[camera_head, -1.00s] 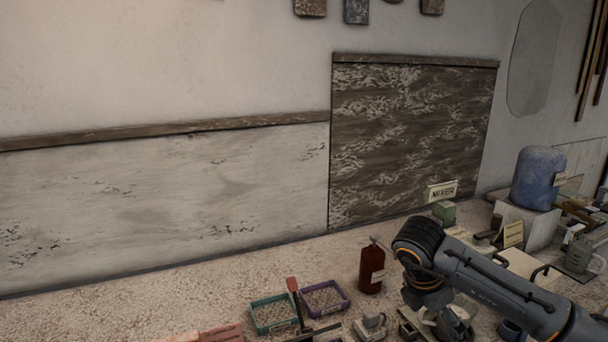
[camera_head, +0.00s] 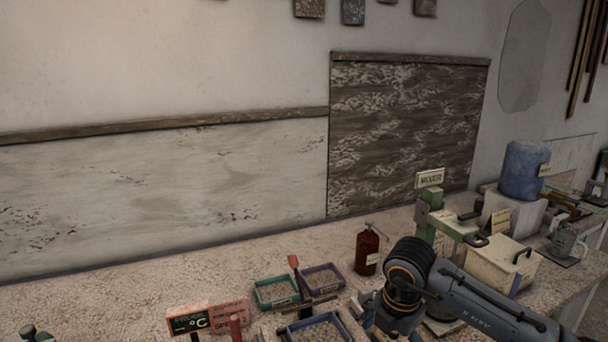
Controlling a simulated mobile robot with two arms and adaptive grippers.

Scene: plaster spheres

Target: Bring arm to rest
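My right arm (camera_head: 475,308) reaches in from the lower right, over the front of the cluttered worktop. Its dark wrist joint (camera_head: 408,265) is bent downward, with orange rings below it. The end of this arm points down near the bottom edge, just right of a blue tray. The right gripper's fingers cannot be made out, and nothing clearly shows in its grasp. My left gripper cannot be identified in view.
A red bottle (camera_head: 367,252) stands just left of the wrist. Green (camera_head: 276,303), purple (camera_head: 341,270) and blue (camera_head: 290,330) trays lie to its left. A green mixer (camera_head: 428,215), a cream box (camera_head: 505,262) and a blue barrel (camera_head: 524,170) stand behind the arm.

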